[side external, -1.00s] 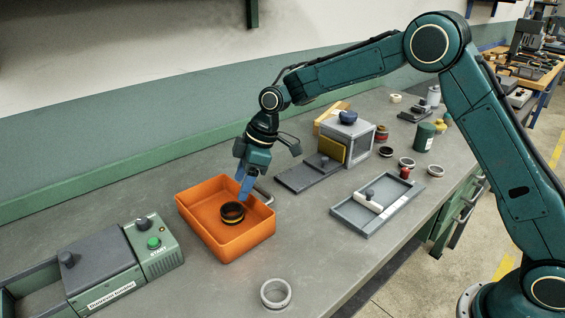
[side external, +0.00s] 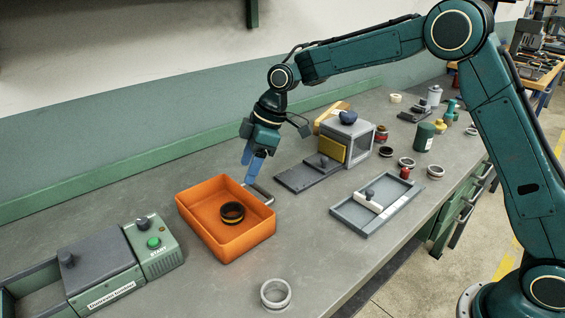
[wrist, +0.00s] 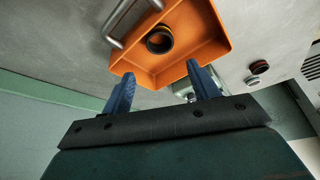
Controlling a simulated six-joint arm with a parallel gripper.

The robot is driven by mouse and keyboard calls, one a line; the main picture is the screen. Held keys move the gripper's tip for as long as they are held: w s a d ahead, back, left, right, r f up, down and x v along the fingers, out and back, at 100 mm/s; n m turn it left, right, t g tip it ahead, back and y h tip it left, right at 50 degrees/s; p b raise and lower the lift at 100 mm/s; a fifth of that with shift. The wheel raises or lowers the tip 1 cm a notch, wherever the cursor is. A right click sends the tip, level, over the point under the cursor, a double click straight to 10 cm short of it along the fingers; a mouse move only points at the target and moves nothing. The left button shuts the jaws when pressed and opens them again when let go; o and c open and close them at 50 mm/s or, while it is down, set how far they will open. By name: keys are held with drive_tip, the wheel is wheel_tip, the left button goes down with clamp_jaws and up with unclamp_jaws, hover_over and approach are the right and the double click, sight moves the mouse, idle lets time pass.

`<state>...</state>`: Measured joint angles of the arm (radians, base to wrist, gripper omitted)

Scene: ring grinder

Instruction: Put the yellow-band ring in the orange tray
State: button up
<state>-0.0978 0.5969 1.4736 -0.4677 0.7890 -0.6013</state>
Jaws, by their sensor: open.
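The yellow-band ring (side external: 232,212) is black with a yellow band and lies flat on the floor of the orange tray (side external: 196,238). In the wrist view the ring (wrist: 160,40) also shows inside the tray (wrist: 214,36). My gripper (side external: 250,175) is open and empty, with blue fingers, above and behind the tray's back right corner. It is apart from the ring. In the wrist view the two fingers (wrist: 158,88) are spread wide with nothing between them.
A metal handle (side external: 262,192) stands beside the tray. A green machine (side external: 152,243) with a START button is at left. A pale ring (side external: 275,293) lies in front. A grey sliding fixture (side external: 375,206), a box (side external: 357,143) and several rings are at right.

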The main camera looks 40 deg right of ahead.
drive_tip(key=shift+r, duration=0.1)
drive_tip(key=s+d+r+m+t+h, duration=0.1)
drive_tip(key=s+d+r+m, duration=0.25)
drive_tip(key=s+r, duration=0.4)
drive_tip(key=s+d+r+m+t+h, duration=0.1)
drive_tip(key=s+d+r+m, duration=0.3)
drive_tip(key=s, duration=0.6)
drive_tip(key=s+d+m+h, duration=0.1)
drive_tip(key=s+d+m, duration=0.1)
drive_tip(key=s, duration=0.7)
drive_tip(key=s+d+f+m+t, duration=0.1)
drive_tip(key=s+d+m, duration=0.2)
drive_tip(key=s, duration=0.7)
drive_tip(key=shift+d+f+t+h, duration=0.15)
drive_tip(key=shift+d+t+h, duration=0.2)
drive_tip(key=shift+d, duration=0.65)
